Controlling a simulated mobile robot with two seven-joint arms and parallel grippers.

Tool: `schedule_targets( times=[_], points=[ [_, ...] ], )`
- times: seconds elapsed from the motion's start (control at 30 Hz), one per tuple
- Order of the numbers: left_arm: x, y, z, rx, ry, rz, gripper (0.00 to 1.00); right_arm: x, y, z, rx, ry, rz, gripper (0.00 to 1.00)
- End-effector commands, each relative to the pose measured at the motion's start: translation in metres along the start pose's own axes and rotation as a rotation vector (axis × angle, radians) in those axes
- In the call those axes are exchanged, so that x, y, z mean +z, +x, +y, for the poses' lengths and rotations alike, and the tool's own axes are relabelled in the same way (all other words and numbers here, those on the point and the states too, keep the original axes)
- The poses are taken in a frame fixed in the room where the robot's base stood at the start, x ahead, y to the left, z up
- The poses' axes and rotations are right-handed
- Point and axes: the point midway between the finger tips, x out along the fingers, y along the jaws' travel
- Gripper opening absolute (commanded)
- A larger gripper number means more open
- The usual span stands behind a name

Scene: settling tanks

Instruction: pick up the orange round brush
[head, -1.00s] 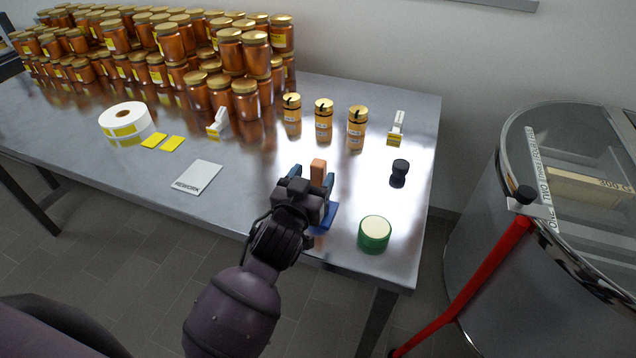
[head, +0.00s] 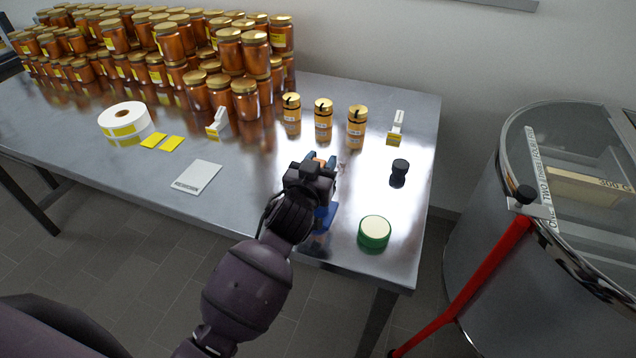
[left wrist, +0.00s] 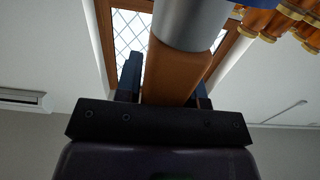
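The orange round brush (head: 319,157) is mostly hidden behind my left gripper in the head view; a bit of its orange handle shows. In the left wrist view the orange-brown handle (left wrist: 176,75) fills the gap between the fingers, joined to a silver ferrule (left wrist: 194,20). My left gripper (head: 319,161) is at the front part of the steel table, its fingers close against both sides of the handle. A blue item (head: 325,216) shows just below the gripper, partly covered. My right gripper is not in view.
On the steel table (head: 270,205), a green round tin (head: 374,232) and a black stamp-like piece (head: 399,172) stand right of the gripper. Small jars (head: 323,121) stand behind it; a white card (head: 197,177) lies left. Stacked jars (head: 245,100) fill the back left. A tank (head: 470,270) stands right.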

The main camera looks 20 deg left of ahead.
Motion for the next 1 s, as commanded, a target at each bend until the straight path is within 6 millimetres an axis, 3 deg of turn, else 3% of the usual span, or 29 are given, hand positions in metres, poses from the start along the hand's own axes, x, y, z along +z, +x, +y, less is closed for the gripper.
schedule_targets(
  times=[0.03,0.17,0.43,0.57,0.77,1.0],
  points=[
    [0.000,0.000,0.000,0.000,0.000,0.000,0.28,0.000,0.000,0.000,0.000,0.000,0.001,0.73],
    [0.000,0.000,0.000,0.000,0.000,0.000,0.08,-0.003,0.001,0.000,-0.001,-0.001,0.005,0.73],
    [-0.002,0.000,0.000,0.000,-0.001,0.001,0.08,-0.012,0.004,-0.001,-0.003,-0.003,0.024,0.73],
    [-0.013,0.000,0.000,0.000,0.000,0.005,0.08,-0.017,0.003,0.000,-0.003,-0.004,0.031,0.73],
    [-0.053,0.000,0.000,0.001,-0.001,0.008,0.08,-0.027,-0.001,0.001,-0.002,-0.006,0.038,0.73],
    [-0.116,0.000,0.000,0.001,-0.001,0.008,0.08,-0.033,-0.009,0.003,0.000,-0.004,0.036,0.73]
  ],
)
